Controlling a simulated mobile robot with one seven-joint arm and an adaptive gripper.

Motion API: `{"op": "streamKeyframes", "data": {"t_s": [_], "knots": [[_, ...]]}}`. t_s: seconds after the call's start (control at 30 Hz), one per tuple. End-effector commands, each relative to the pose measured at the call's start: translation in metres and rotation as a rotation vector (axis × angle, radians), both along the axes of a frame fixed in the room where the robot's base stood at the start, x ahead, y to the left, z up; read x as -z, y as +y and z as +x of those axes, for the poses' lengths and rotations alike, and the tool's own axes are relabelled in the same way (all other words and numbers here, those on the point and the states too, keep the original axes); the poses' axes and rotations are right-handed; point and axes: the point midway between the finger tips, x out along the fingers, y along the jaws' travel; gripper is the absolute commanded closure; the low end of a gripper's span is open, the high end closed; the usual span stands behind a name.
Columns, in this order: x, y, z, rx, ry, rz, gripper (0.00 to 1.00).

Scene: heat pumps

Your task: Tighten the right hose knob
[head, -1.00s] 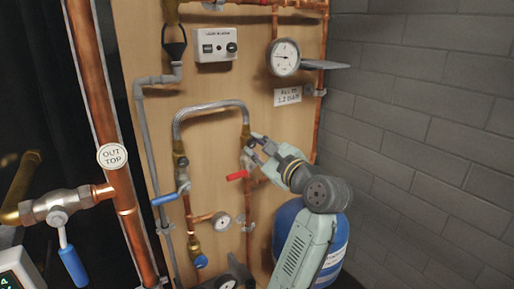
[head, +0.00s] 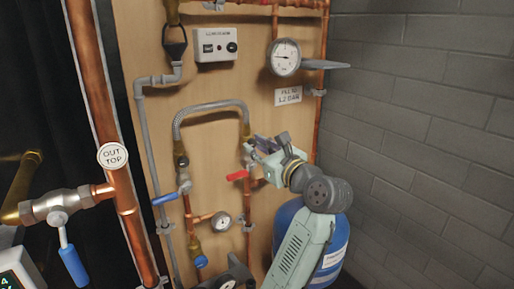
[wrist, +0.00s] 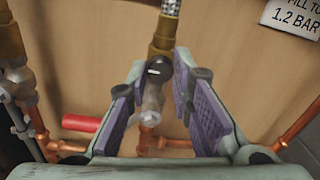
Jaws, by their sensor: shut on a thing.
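The braided hose (head: 208,106) arches between two valves on the wooden board. The right hose knob (wrist: 163,38) is the brass fitting at the hose's right end, also visible in the head view (head: 246,131). Below it is a grey valve with a dark round part (wrist: 158,70) facing my wrist camera. My gripper (head: 254,149) is at this joint. In the wrist view its purple-padded fingers (wrist: 160,66) stand on either side of the fitting and valve top, shut on the knob. The exact contact is partly hidden by the fingertips.
Copper pipes, a pressure gauge (head: 285,56) and a blue tank (head: 298,233) are close by. A brick wall (head: 430,130) stands right.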

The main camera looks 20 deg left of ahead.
Motion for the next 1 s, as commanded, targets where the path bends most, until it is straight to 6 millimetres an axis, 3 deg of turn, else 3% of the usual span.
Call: {"op": "streamKeyframes", "data": {"t_s": [0.3,0.33,0.6,1.0], "knots": [[0.0005,-0.0007,0.0004,0.001,0.002,0.001,1.0],[0.0006,-0.0007,0.0005,0.001,0.002,0.001,0.77],[0.0004,-0.0003,0.0002,0.0,0.001,0.0,0.59],[-0.0001,-0.0062,-0.0039,0.002,-0.002,0.0,0.59]]}}
